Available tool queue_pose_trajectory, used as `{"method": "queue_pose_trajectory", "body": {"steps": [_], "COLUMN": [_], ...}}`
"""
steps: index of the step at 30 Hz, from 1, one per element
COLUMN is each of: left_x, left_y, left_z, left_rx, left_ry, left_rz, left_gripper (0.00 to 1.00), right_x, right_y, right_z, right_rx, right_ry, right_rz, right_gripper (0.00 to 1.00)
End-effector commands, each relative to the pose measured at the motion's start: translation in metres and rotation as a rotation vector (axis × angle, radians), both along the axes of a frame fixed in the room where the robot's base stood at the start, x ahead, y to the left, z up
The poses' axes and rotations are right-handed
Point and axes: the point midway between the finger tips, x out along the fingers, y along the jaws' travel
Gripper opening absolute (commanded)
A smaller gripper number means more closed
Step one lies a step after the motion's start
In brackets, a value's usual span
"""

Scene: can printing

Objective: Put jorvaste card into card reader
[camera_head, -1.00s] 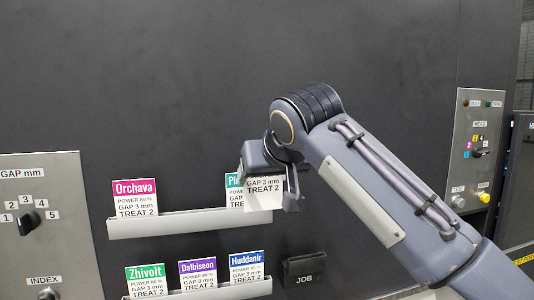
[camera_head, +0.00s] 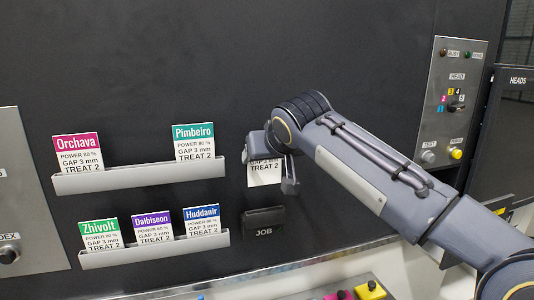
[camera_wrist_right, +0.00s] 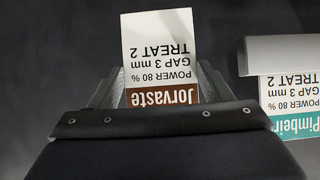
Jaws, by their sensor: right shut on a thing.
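The Jorvaste card (camera_wrist_right: 160,60) is white with a brown name band, and in the right wrist view it shows upside down between my fingers. In the head view its lower part (camera_head: 264,174) shows below my right gripper (camera_head: 275,168), which is shut on it. The card is held clear of the racks, to the right of the upper one. The card reader, a black box marked JOB (camera_head: 264,221), is on the dark wall below the held card, with a gap between them. My left gripper is not in view.
The upper rack (camera_head: 140,178) holds the Orchava (camera_head: 78,153) and Pimbeiro (camera_head: 194,142) cards. The lower rack (camera_head: 155,250) holds Zhivolt, Dalbiseon and Huddanir cards. A control panel (camera_head: 447,105) is at the right. Yellow (camera_head: 370,290) and pink buttons are at the bottom.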

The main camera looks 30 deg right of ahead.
Motion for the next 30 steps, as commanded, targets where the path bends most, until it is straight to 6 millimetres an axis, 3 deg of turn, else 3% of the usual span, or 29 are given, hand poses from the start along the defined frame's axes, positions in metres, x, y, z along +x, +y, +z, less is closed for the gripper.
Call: {"method": "queue_pose_trajectory", "body": {"steps": [8,22,30], "left_x": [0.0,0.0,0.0], "left_y": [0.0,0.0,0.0], "left_z": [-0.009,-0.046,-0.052], "left_rx": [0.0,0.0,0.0], "left_ry": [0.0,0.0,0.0], "left_rz": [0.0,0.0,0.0], "left_gripper": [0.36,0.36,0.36], "right_x": [0.0,0.0,0.0], "right_y": [0.0,0.0,0.0], "right_z": [-0.009,-0.051,-0.058], "right_rx": [0.0,-0.001,0.0], "right_ry": [0.0,0.0,0.0], "right_rz": [-0.001,-0.001,-0.001], "right_gripper": [0.5,0.5,0.5]}}
